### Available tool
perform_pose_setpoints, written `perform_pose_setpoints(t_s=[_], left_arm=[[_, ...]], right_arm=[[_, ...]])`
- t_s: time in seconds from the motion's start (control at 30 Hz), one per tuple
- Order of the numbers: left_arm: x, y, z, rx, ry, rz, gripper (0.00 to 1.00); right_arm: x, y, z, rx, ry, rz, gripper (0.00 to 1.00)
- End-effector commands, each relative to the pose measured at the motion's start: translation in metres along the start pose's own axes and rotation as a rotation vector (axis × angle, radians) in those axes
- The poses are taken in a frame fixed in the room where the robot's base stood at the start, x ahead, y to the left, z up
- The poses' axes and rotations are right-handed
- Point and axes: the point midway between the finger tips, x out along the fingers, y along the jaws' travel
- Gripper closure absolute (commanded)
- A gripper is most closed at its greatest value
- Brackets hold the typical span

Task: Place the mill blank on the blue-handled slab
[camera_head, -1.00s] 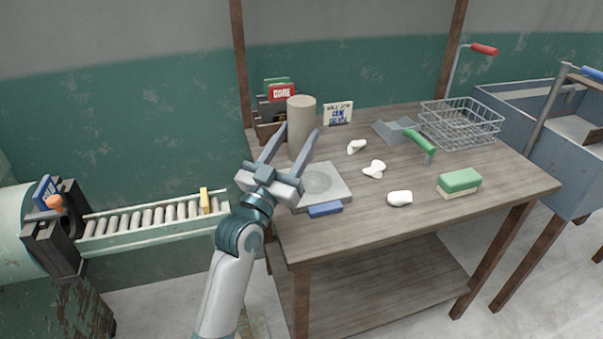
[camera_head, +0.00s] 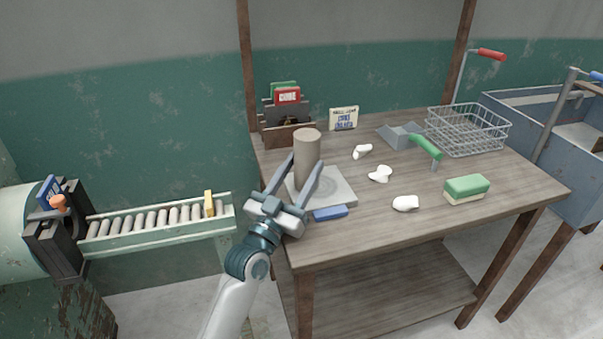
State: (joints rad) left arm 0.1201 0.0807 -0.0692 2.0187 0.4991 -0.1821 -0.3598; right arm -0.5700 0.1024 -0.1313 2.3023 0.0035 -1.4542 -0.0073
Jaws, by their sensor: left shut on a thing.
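The mill blank is an upright grey-brown cylinder (camera_head: 307,147). My left gripper (camera_head: 306,165) is shut on it, one finger on each side. The blue-handled slab is a flat grey plate (camera_head: 340,194) on the near left part of the table, with its blue handle (camera_head: 331,213) towards the front edge. The blank is over the left part of the slab. Its lower end is between the fingers, and I cannot tell whether it touches the slab. My right gripper is not in view.
White clay lumps (camera_head: 380,174) lie right of the slab. A green-and-cream sponge (camera_head: 466,187), a green-handled scoop (camera_head: 426,147) and a wire basket (camera_head: 467,130) are farther right. A card rack (camera_head: 287,133) stands behind the blank. A roller conveyor (camera_head: 160,220) is at left.

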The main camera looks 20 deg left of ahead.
Motion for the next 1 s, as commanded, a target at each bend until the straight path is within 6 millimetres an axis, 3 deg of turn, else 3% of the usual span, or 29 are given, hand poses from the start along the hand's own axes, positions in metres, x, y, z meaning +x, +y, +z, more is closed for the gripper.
perform_pose_setpoints(t_s=[0.5, 0.53, 0.6, 1.0], left_arm=[[-0.0036, 0.0000, 0.0075, 0.001, 0.005, 0.000, 0.95], [-0.0042, 0.0001, 0.0094, 0.001, 0.001, 0.000, 0.52], [-0.0039, 0.0001, 0.0089, 0.000, 0.001, 0.000, 0.35], [-0.0028, 0.0000, 0.0060, 0.000, 0.002, 0.000, 0.35]], right_arm=[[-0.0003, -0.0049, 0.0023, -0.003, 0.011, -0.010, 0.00], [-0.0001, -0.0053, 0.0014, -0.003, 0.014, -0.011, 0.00], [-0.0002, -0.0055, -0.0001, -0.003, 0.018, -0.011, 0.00], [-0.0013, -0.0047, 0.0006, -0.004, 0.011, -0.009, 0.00]])
